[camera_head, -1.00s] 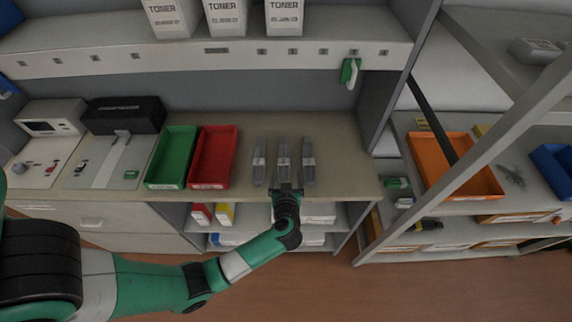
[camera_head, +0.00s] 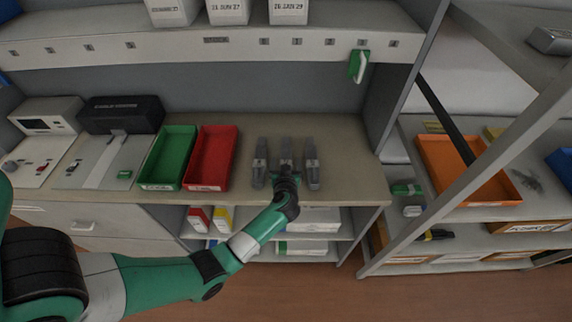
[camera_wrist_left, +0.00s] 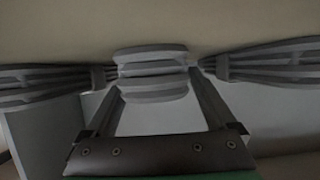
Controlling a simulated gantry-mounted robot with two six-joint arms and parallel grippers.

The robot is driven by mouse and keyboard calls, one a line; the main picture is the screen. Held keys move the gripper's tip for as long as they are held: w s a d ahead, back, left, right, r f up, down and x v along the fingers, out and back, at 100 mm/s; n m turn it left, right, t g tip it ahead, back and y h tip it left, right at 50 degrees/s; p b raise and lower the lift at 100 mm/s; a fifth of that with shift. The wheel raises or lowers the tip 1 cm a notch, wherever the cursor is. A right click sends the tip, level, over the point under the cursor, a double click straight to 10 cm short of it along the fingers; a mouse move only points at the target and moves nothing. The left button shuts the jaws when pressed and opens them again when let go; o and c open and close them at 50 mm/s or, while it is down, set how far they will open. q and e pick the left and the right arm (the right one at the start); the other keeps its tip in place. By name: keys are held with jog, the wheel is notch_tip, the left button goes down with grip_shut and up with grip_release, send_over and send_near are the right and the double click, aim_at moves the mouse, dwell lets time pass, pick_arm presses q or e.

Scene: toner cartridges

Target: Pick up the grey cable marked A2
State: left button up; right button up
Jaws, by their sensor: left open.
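Three grey cables lie side by side on the beige worktop: a left one (camera_head: 260,163), a middle one (camera_head: 286,149) and a right one (camera_head: 312,165). Each has a pale band round it; no marking is legible, so I cannot tell which is A2. My left gripper (camera_head: 286,171) is at the near end of the middle cable and partly hides it. In the left wrist view the open fingers stand on either side of the middle cable (camera_wrist_left: 152,72), with the other two cables outside them. I cannot tell whether the fingers touch it. My right gripper is not in view.
A red tray (camera_head: 229,160) and a green tray (camera_head: 150,160) stand left of the cables. A dark, thin tangle (camera_head: 527,181) lies on the right rack, near an orange tray (camera_head: 425,165). The worktop right of the cables is clear.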

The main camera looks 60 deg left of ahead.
aim_at(286, 163)
pick_arm(q)
grip_shut()
dwell(0.3)
notch_tip(286, 163, up, 4)
jog(key=p, duration=0.3)
jog(key=shift+d+r, duration=0.1)
jog(key=d+r+p, duration=0.1)
jog(key=s+d+r+p, duration=0.1)
jog(key=r, duration=0.1)
jog(key=s+d+r+p, duration=0.1)
jog(key=p, duration=0.1)
jog(key=shift+s+r, duration=0.25)
jog(key=shift+r, duration=0.15)
jog(key=s+d+r+p, duration=0.3)
jog(key=s+d+r, duration=0.1)
jog(key=s+d, duration=0.2)
jog(key=shift+s+d+p, duration=0.3)
jog(key=shift+d+p, duration=0.05)
jog(key=shift+d, duration=0.4)
